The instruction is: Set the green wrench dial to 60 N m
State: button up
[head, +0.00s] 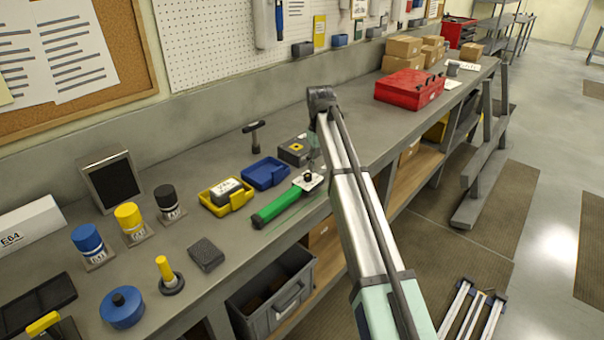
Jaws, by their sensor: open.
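The green wrench (278,207) lies on the grey workbench with its green grip pointing toward the lower left. At its upper right end is a pale plate with a dark round part (309,180), partly beside and behind my arm. I cannot make out dial marks or a setting value in this view. My arm rises from the bottom right, bends at a dark elbow joint above the bench, and crosses just right of the wrench. My gripper cannot be made out; my arm hides the area beyond the wrench's right end.
A yellow bin (226,202), a blue bin (265,173) and a grey box (296,150) stand close behind the wrench. Blue, yellow and black capped cylinders stand to the left. A dark block (206,255) lies left of the grip. A red toolbox (409,89) stands farther back.

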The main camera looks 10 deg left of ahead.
aim_at(308, 174)
jog(key=w+a+r+n, duration=0.15)
jog(key=a+r, duration=0.35)
jog(key=r, duration=0.6)
jog(key=f+p, duration=0.1)
jog(key=f, duration=0.4)
jog(key=f+p, duration=0.2)
jog(key=f, duration=0.4)
jog(key=f+p, duration=0.1)
jog(key=f, duration=0.4)
jog(key=shift+w+d+f+p, duration=0.35)
jog(key=shift+d, duration=0.05)
grip_shut()
